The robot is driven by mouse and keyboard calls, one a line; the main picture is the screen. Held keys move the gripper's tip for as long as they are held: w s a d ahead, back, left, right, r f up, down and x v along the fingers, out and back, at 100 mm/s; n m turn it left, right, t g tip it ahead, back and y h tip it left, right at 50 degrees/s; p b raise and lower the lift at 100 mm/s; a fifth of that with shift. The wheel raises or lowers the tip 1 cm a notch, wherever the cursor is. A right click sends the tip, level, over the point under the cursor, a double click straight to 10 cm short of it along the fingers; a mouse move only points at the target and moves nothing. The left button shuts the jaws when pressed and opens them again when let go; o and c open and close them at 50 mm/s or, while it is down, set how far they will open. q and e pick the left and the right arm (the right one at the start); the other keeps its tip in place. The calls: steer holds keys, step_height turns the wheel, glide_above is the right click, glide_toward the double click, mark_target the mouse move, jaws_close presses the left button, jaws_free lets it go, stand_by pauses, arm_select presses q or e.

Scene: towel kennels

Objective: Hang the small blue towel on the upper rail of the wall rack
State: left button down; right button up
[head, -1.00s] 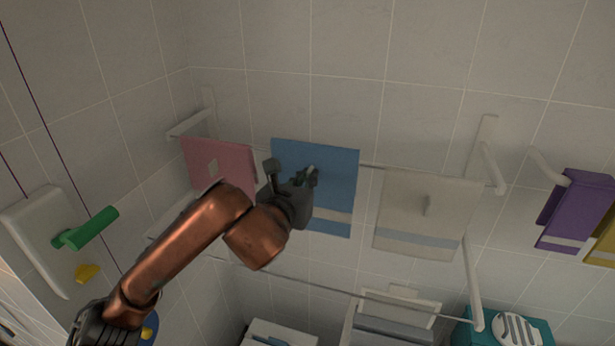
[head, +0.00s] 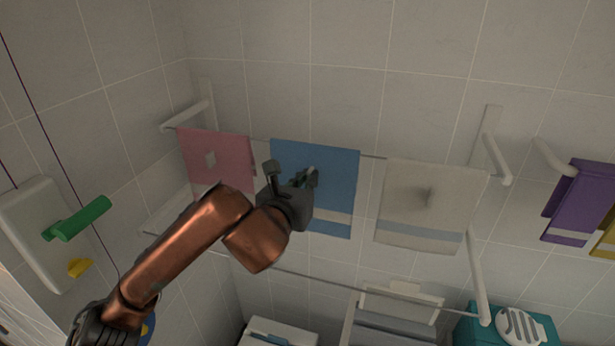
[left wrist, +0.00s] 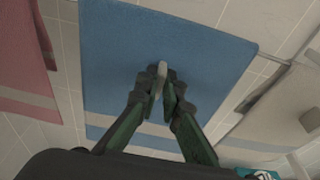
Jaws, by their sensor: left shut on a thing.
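The small blue towel (head: 335,175) hangs flat and upright in the middle of the head view, with a pale band near its bottom. Its top edge lies close to the line of the upper rail (head: 371,157); I cannot tell whether the rail bears it. My left gripper (head: 308,177) is in front of it. In the left wrist view my left gripper (left wrist: 163,88) is shut on a small pale tab on the face of the blue towel (left wrist: 110,60). My right gripper is not in view.
A pink towel (head: 213,175) hangs left of the blue one, and a white towel (head: 430,215) hangs to the right. A lower rail (head: 330,286) runs below. Purple towel (head: 578,200) at far right; teal box (head: 547,328) at bottom right.

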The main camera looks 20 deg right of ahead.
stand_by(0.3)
arm_select(q)
steer(key=c, duration=2)
jaws_free()
steer(key=shift+o, duration=0.6)
steer(key=shift+f, duration=0.1)
steer(key=shift+o, duration=1.3)
steer(key=f+b+v, duration=0.1)
steer(key=b+v, duration=0.2)
steer(key=v, duration=0.6)
steer(key=shift+f, duration=0.35)
steer(key=shift+s, duration=0.1)
